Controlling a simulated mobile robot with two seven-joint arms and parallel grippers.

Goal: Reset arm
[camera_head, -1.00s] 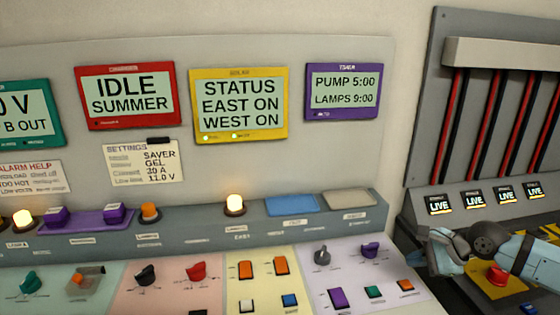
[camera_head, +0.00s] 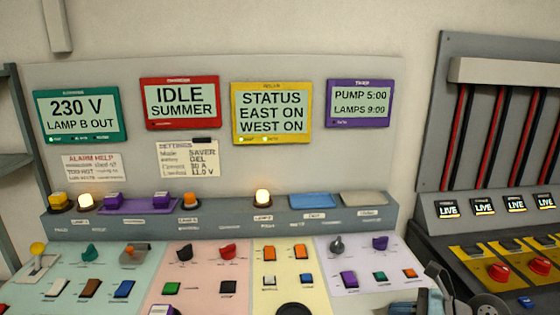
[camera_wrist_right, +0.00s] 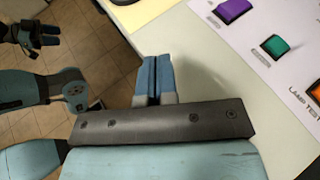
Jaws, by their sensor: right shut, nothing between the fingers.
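My right gripper (camera_wrist_right: 153,80) is shut and empty in the right wrist view. Its blue fingertips are together over the pale front edge of the control desk (camera_wrist_right: 215,65). In the head view only part of my right arm shows at the bottom right; its fingers are not visible there. My left gripper (camera_wrist_right: 42,36) shows small at the upper left of the right wrist view, over the tiled floor and away from the desk. Whether its fingers are open is too small to tell.
The desk has coloured switches, including a purple button (camera_head: 349,279) and green button (camera_wrist_right: 275,45). Screens (camera_head: 272,112) stand behind. At right, a dark bench (camera_head: 453,239) carries red knobs (camera_head: 499,272). Open tiled floor (camera_wrist_right: 105,40) lies before the desk.

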